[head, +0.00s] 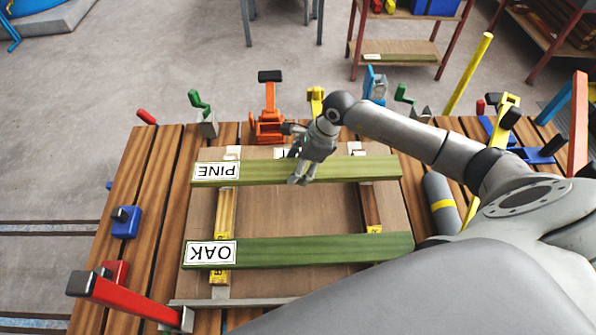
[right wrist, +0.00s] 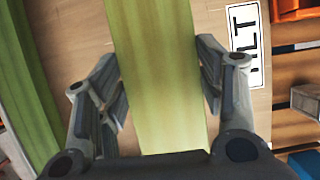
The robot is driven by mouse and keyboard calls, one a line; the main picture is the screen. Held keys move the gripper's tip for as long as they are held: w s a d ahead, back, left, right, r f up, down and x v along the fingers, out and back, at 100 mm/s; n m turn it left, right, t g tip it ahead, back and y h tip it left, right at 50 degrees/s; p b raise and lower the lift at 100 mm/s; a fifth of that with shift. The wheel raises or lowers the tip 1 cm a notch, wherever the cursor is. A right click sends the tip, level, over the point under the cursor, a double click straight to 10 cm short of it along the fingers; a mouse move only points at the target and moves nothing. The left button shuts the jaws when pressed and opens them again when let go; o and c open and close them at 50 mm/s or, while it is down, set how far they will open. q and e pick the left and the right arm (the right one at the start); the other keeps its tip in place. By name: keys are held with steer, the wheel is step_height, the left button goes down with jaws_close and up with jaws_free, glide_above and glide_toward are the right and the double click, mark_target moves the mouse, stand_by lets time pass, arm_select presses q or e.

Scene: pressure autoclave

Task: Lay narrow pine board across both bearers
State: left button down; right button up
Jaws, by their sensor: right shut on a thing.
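The narrow pine board (head: 270,171), greenish with a white PINE label, spans the far ends of the left bearer (head: 226,210) and the right bearer (head: 370,205). I cannot tell whether it touches them or hangs just above. My right gripper (head: 302,172) is shut on its middle from above. In the right wrist view the board (right wrist: 160,70) runs between the fingers (right wrist: 165,95). The oak board (head: 310,249), also greenish and labelled OAK, lies across the near part of both bearers. My left gripper is not in view.
A brown panel (head: 298,212) lies under the bearers on the slatted table (head: 140,200). A red clamp (head: 130,298), blue clamp (head: 126,222) and orange clamp (head: 269,115) stand around it. A grey cylinder (head: 439,200) lies at right. A partly legible label (right wrist: 246,45) shows beside the gripper.

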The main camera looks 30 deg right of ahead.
steer(key=f, duration=0.1)
steer(key=f+p, duration=0.1)
steer(key=f, duration=0.1)
steer(key=shift+s+a, duration=0.1)
steer(key=shift+a, duration=0.1)
steer(key=shift+f, duration=0.2)
steer(key=shift+f, duration=0.2)
steer(key=o, duration=1.4)
